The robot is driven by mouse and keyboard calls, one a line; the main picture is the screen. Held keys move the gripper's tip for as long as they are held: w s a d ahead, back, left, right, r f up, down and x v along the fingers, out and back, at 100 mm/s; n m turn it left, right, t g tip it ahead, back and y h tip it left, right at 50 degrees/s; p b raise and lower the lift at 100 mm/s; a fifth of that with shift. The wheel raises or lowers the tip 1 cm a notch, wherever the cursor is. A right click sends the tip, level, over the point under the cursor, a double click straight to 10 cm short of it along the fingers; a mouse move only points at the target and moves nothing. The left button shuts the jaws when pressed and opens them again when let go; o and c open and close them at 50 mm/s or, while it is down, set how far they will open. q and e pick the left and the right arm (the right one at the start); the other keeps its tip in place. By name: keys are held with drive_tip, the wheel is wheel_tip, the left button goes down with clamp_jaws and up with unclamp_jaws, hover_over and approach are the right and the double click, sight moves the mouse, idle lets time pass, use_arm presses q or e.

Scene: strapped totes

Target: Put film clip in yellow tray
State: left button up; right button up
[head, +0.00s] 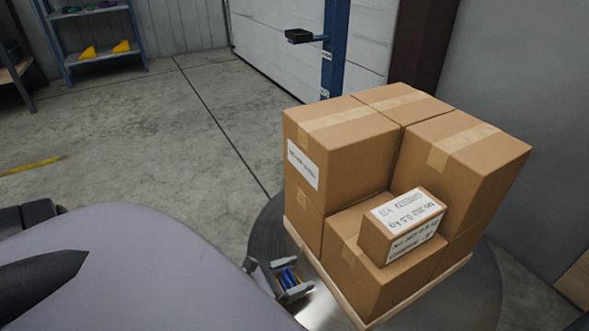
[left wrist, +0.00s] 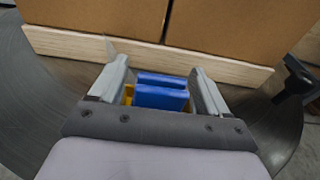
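My left gripper (head: 283,278) is low beside the front left edge of a loaded pallet. Between its two grey fingers is a small blue piece with some yellow, which looks like the film clip (head: 289,277). In the left wrist view the blue clip (left wrist: 162,92) fills most of the space between the fingertips of the left gripper (left wrist: 160,85), and it appears gripped. Yellow shows at its sides. No yellow tray can be made out. My right gripper is not in view.
Brown cartons (head: 340,150) are stacked on a wooden pallet (head: 345,303) on a round grey turntable (head: 265,235). A small labelled carton (head: 402,225) sits on top in front. A blue post (head: 335,50) stands behind. A shelf (head: 95,58) at back left holds yellow wedges (head: 122,46).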

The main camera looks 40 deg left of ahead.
use_arm(q)
drive_tip(key=shift+s+r, duration=0.1)
drive_tip(key=shift+r, duration=0.1)
drive_tip(key=p+v, duration=0.3)
drive_tip(key=v, duration=0.9)
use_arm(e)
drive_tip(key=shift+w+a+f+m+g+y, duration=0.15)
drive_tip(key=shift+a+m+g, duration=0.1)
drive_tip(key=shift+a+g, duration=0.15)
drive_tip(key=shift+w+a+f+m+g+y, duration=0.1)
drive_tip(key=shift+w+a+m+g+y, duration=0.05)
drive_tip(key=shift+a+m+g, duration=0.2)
use_arm(q)
drive_tip(key=shift+f, duration=0.1)
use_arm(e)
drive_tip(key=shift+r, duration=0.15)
